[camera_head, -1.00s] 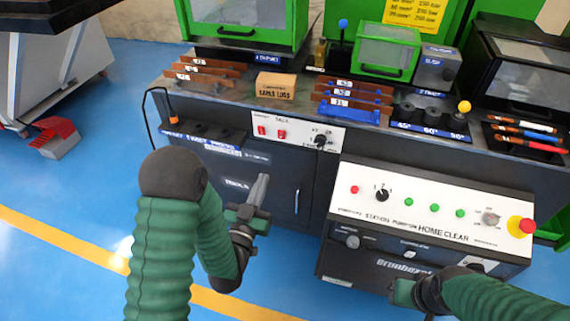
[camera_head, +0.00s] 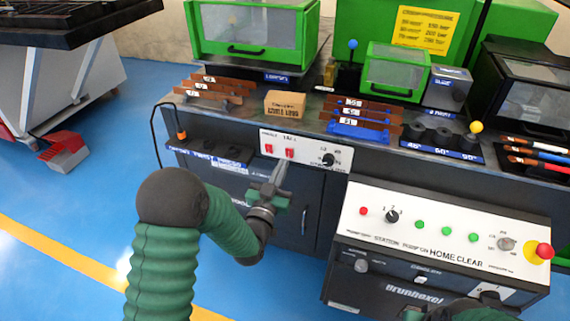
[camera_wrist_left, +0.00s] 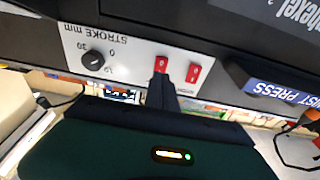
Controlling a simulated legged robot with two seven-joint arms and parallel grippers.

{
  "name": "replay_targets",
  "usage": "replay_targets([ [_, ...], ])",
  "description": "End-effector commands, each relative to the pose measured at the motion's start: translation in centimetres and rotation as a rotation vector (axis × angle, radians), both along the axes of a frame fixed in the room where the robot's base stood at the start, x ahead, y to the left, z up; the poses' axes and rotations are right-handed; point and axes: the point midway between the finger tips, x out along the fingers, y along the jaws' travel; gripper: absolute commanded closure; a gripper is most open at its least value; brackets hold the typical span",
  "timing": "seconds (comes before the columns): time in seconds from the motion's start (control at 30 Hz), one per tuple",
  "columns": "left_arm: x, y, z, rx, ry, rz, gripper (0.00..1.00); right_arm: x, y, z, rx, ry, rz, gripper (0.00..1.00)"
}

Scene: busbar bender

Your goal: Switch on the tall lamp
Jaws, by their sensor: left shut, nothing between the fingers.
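A white panel (camera_head: 338,153) on the front of the bench carries two red rocker switches, the left one (camera_head: 268,149) and the right one (camera_head: 290,153), and a black knob (camera_head: 328,159). Their small labels are hard to read. My left gripper (camera_head: 281,174) is shut and empty, its tips just below the right rocker. In the left wrist view, the picture is upside down and the fingertips (camera_wrist_left: 161,82) overlap the edge of the rocker nearer the knob (camera_wrist_left: 160,65); I cannot tell if they touch. The other rocker (camera_wrist_left: 194,72) is clear. I cannot make out a lamp for certain.
A control box (camera_head: 440,240) with buttons and a red emergency stop stands at the right. Copper bars, a cardboard box (camera_head: 285,104) and green machines sit on the bench. A cable hangs at the panel's left. My right gripper (camera_head: 412,314) barely shows at the bottom edge.

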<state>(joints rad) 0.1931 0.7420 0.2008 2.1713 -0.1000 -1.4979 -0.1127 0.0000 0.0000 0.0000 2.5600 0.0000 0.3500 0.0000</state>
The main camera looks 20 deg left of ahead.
Motion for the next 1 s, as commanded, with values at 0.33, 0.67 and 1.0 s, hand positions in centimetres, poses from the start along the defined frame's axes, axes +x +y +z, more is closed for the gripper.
replay_targets([
  [0.33,2.7,-0.1,0.5,0.0,0.001,0.0,1.0,0.0,0.0,-1.0,0.0,0.0,0.0,0.64],
  [0.67,2.9,-0.1,1.1,0.001,0.021,-0.001,1.0,0.0,0.0,0.3,0.0,0.0,0.0,0.64],
  [1.0,3.9,-0.2,2.5,0.009,0.231,0.0,1.0,0.0,0.0,6.8,0.0,0.0,0.0,0.64],
])
